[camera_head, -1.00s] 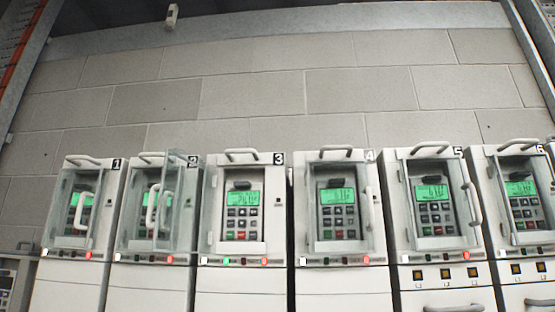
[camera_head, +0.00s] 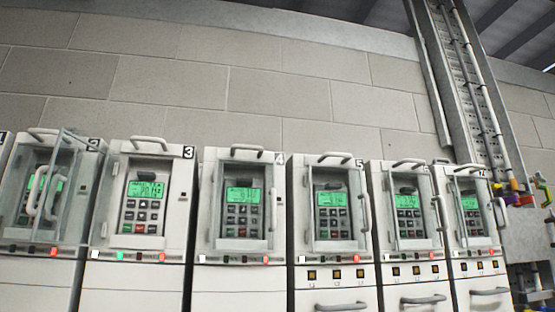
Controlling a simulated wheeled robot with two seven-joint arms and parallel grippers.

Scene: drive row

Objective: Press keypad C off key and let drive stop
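Neither gripper is in view. A row of pale drive cabinets stands below a block wall, each with a keypad and a lit green screen. I see number labels but cannot read a letter C on any keypad. Drive 3 has a lit green lamp (camera_head: 120,256) and a lit red lamp (camera_head: 163,257). The keypads of drive 4 (camera_head: 243,210) and drive 5 (camera_head: 333,215) show farther right.
Drive 2 (camera_head: 45,200) has a clear cover with a handle, standing partly open. Clear covers with handles also front drive 5 and drive 6 (camera_head: 408,215). A metal cable tray (camera_head: 465,80) and coloured fittings (camera_head: 520,192) are at the right.

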